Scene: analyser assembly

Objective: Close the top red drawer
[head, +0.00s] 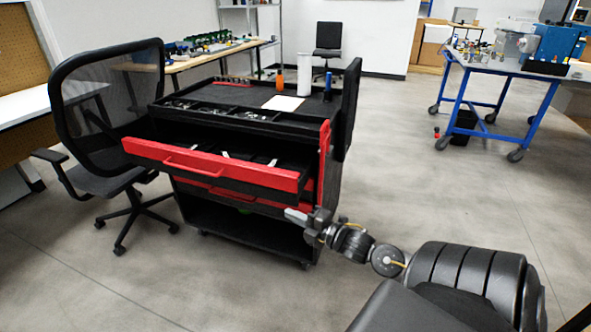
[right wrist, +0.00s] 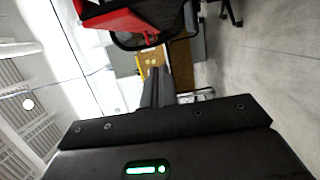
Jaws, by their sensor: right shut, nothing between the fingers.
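The top red drawer (head: 215,166) of the black tool cart (head: 255,231) is pulled out toward the front left, with a red handle on its front and a few pale items inside. A second red drawer (head: 232,194) sits below it and looks much less extended. My right gripper (head: 290,213) is shut and empty, to the right of and below the top drawer's right end, by the cart's lower front. In the right wrist view, its fingers (right wrist: 157,88) are together, and a red drawer part (right wrist: 108,20) shows at the upper left. My left gripper is not seen.
A black mesh office chair (head: 108,115) stands close to the cart's left side, near the open drawer. A blue-framed table (head: 500,68) stands at the back right. The floor (head: 440,190) to the right of the cart is clear.

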